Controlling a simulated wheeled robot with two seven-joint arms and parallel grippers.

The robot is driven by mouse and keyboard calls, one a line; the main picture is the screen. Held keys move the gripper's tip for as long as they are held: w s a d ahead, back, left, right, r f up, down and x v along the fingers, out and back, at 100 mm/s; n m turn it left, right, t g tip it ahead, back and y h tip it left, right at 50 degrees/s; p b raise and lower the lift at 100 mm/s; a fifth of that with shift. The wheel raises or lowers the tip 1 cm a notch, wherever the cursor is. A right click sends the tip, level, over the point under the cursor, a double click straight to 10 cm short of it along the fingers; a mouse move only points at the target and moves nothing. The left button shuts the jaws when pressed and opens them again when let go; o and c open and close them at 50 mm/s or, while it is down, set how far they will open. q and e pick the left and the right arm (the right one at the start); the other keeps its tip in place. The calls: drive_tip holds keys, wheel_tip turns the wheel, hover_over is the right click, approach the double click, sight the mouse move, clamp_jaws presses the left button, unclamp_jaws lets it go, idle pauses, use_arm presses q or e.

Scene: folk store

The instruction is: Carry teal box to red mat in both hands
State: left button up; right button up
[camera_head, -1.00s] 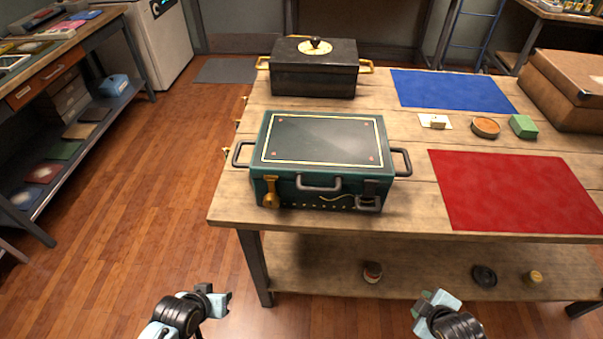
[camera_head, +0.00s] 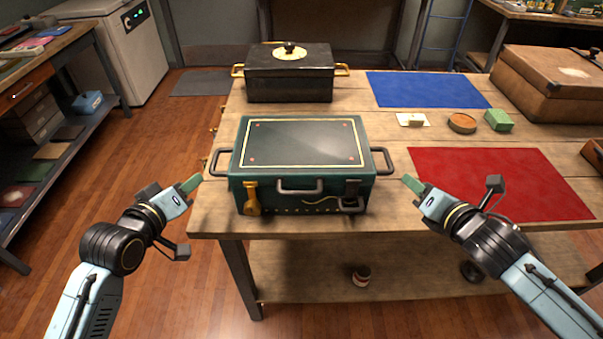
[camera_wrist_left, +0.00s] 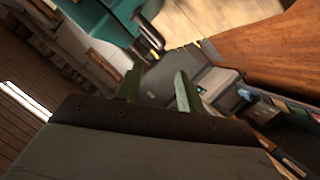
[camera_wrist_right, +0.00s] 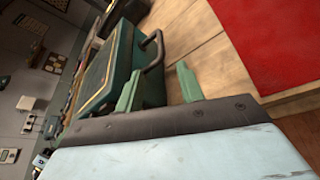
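The teal box (camera_head: 300,165) sits upright on the wooden table, with a grey handle on each side. My left gripper (camera_head: 190,184) is just left of the box's left handle (camera_head: 219,163), open and apart from it. In the left wrist view its two green fingers (camera_wrist_left: 157,88) are spread with nothing between. My right gripper (camera_head: 411,184) is right of the box's right handle (camera_head: 383,161), also open. In the right wrist view the handle (camera_wrist_right: 155,50) lies beyond the spread fingers (camera_wrist_right: 157,85). The red mat (camera_head: 500,182) lies flat to the right, partly behind my right arm.
A black box with gold handles (camera_head: 290,76) stands behind the teal box. A blue mat (camera_head: 428,90), a green block (camera_head: 498,120), a round dish (camera_head: 462,123) and a brown case (camera_head: 555,82) are at the right. Bare table (camera_head: 395,140) lies between the teal box and red mat.

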sight(213, 161)
use_arm(q)
drive_tip(key=shift+w, duration=0.1)
use_arm(e)
drive_tip(key=shift+w, duration=0.1)
